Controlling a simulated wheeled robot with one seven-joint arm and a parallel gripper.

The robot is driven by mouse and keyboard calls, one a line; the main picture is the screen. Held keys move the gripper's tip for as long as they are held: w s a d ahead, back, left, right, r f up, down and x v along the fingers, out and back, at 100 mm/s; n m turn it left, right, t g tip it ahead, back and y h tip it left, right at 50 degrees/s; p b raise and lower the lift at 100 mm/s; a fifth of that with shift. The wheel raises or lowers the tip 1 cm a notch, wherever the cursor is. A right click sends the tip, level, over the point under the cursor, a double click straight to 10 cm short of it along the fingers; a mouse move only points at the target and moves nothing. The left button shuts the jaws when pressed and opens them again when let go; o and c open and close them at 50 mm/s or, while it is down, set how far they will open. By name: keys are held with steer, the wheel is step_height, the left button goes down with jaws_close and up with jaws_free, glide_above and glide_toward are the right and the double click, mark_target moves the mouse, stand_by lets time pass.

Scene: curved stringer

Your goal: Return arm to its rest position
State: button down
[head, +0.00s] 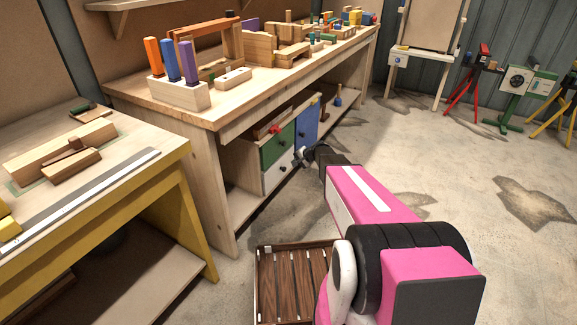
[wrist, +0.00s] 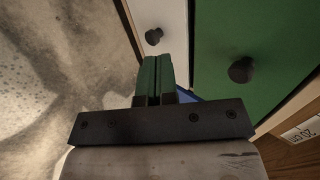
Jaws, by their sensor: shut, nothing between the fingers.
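My pink arm reaches forward from the lower right of the head view toward the cabinet under the long workbench. My gripper (head: 301,155) is at its far end, close in front of the drawers. In the wrist view my gripper (wrist: 159,80) shows its two green fingers together, with nothing between them. A white drawer front (wrist: 160,20) with a dark round knob is just beyond the fingertips. A green drawer front (wrist: 255,50) with a dark knob is to their right. I cannot tell whether the fingers touch any of these fronts.
The long wooden workbench (head: 225,115) holds blocks and wooden tools. A yellow-legged table (head: 150,165) stands at the left. A slatted wooden crate (head: 290,285) sits on the floor beside my arm. The concrete floor (head: 450,150) to the right is mostly clear, with stands (head: 468,95) at the back.

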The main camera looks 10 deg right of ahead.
steer(key=s+d+r+n+g+h, duration=0.1)
steer(key=s+r, duration=0.3)
steer(key=s, duration=0.7)
steer(key=s+d+r+n+g+h, duration=0.2)
steer(key=s+r+n+h, duration=0.1)
steer(key=s, duration=0.8)
steer(key=s+d+r+n+g+h, duration=0.1)
steer(key=s+r+n+g+h, duration=0.1)
steer(key=s+r, duration=0.4)
steer(key=s+n+h, duration=0.1)
steer(key=s, duration=0.4)
steer(key=shift+s+d+g+h, duration=0.15)
steer(key=shift+s+g+h, duration=0.15)
steer(key=shift+s, duration=0.05)
